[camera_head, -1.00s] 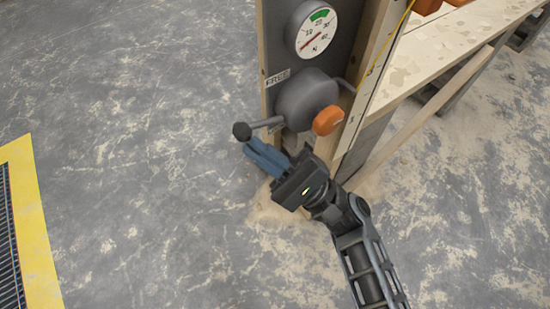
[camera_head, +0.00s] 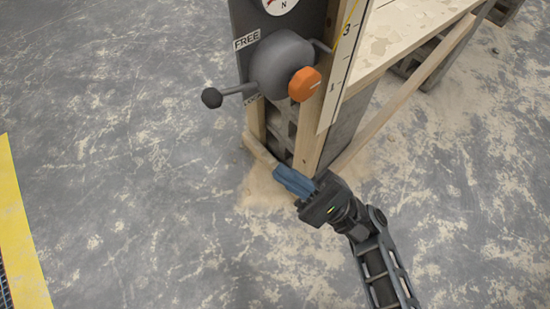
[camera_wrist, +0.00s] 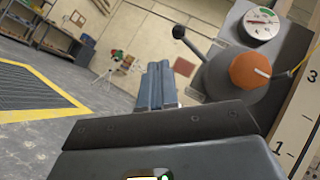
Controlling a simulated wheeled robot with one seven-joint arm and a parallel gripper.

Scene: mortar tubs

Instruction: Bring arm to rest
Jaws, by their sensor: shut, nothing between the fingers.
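My gripper (camera_head: 285,177) is shut and empty, its blue fingers together. In the head view it is low in front of the wooden post's foot, below and apart from the grey lever unit. In the wrist view the shut fingers (camera_wrist: 158,85) point into the open room, left of that unit. The lever unit (camera_head: 281,63) has an arm with a black ball knob (camera_head: 211,98) sticking out left and an orange knob (camera_head: 304,84) at its front. A label reading FREE (camera_head: 246,40) is beside it. I cannot tell whether the gripper touches the post.
A wooden post (camera_head: 312,140) with a numbered scale (camera_head: 339,70) stands by the unit. A bench (camera_head: 405,35) runs to the upper right. A dial gauge (camera_wrist: 261,25) is above the unit. The dusty floor (camera_head: 120,180) at left is clear up to a yellow border (camera_head: 18,235).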

